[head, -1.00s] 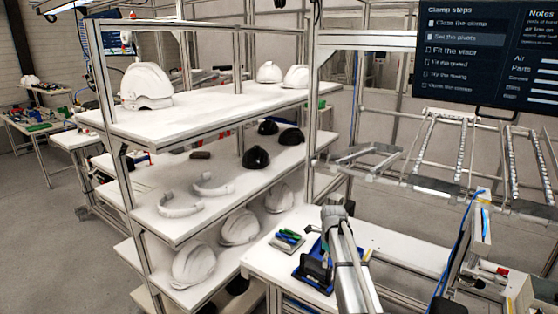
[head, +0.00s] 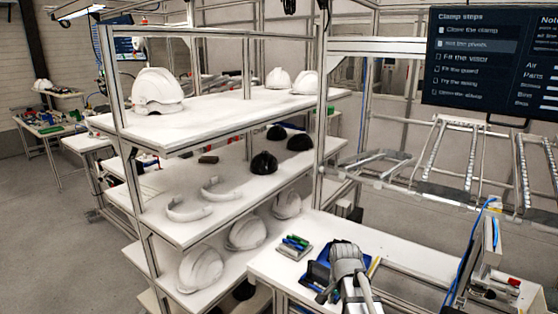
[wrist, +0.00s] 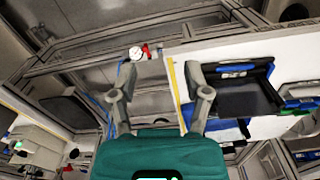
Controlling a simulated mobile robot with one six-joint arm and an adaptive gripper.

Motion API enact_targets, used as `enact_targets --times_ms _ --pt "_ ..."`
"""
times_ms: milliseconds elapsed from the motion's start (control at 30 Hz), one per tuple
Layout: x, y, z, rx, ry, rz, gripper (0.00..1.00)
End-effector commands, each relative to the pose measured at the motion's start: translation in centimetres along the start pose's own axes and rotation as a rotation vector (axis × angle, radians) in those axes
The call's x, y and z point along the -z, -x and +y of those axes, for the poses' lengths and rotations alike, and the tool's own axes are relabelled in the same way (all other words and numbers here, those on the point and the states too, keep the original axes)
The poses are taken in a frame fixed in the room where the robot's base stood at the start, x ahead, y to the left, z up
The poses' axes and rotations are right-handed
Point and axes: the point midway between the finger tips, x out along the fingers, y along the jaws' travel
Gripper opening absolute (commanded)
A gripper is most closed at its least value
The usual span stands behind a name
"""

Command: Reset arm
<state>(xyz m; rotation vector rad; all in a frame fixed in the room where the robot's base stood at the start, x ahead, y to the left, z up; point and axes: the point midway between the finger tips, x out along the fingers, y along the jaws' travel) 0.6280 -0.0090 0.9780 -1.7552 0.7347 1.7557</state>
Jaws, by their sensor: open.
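My gripper (wrist: 160,100) is open and empty in the wrist view, its two fingers spread apart above the white workbench. In the head view my arm reaches over the bench (head: 405,262) at the lower right, and its end partly hides a blue tray (head: 318,272). The wrist view shows a blue tray with a black item (wrist: 245,97) just right of the right finger. Whether the fingers touch anything cannot be told from the head view.
A shelf rack (head: 215,125) left of the bench holds white helmet shells (head: 158,90), black shells (head: 263,163) and white curved bands (head: 188,209). A small tray with green and blue items (head: 294,247) lies on the bench. A metal frame (head: 440,165) and a screen (head: 490,60) stand behind.

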Motion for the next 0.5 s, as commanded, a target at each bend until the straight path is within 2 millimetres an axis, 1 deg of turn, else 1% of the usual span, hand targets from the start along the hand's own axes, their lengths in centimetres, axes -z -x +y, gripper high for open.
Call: enact_targets --times_ms 33,200,400,500 --pt "-1.0 0.0 0.9 0.0 0.067 0.0 0.62" --pt "-3.2 0.0 2.7 -0.001 0.319 0.0 0.62" --pt "-5.5 0.0 4.7 -0.001 0.591 0.0 0.62" --pt "-6.3 0.0 5.3 -0.001 0.691 0.0 0.62"
